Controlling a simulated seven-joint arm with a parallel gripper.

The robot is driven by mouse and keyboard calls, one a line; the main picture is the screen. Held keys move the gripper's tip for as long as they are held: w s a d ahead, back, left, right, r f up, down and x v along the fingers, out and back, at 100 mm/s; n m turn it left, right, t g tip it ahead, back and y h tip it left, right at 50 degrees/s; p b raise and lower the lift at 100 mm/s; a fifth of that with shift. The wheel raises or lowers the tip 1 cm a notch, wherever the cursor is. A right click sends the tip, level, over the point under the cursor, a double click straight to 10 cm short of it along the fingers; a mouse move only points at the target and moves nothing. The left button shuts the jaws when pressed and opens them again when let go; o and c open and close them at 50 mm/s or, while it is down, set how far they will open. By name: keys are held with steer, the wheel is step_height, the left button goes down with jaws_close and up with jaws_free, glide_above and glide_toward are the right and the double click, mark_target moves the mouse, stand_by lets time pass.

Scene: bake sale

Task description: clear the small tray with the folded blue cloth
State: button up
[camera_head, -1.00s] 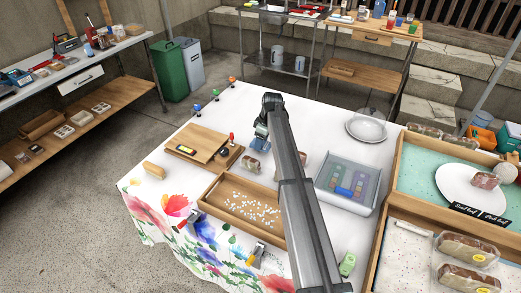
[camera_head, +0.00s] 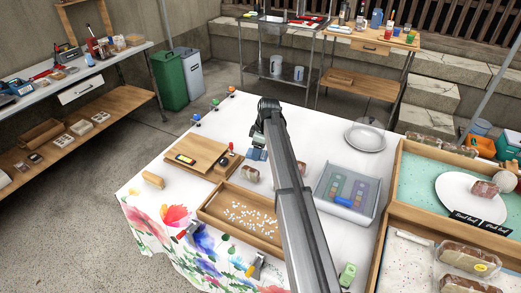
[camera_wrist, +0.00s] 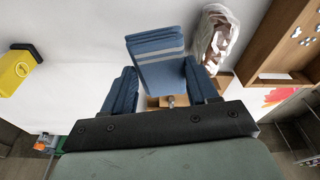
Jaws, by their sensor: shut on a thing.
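The folded blue cloth (camera_head: 257,154) is in my gripper (camera_head: 258,147), over the white tabletop behind the small wooden tray. In the wrist view the cloth (camera_wrist: 155,45) has pale stripes near one edge and sits between the fingers (camera_wrist: 160,82). The small tray (camera_head: 242,231) lies nearer the table's front, with many small white bits scattered on its floor. In the wrist view part of the tray (camera_wrist: 258,45) shows at upper right, with several white bits. The cloth is apart from the tray. My arm crosses in front of the tray's right end.
A wrapped loaf (camera_head: 250,174) stands between cloth and tray. Wooden boards (camera_head: 196,150) lie to the left, and a grey bin with a paint set (camera_head: 346,190) to the right. Large wooden trays fill the right side.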

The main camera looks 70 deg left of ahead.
steer(key=s+d+r+n+h, duration=0.1)
steer(key=s+d+r+n, duration=0.1)
steer(key=s+d+n, duration=0.5)
steer(key=s+d+r+n+h, duration=0.15)
steer(key=s+d+n, duration=0.25)
steer(key=s+d, duration=0.7)
steer(key=shift+y, duration=0.25)
steer(key=shift+f, duration=2.05)
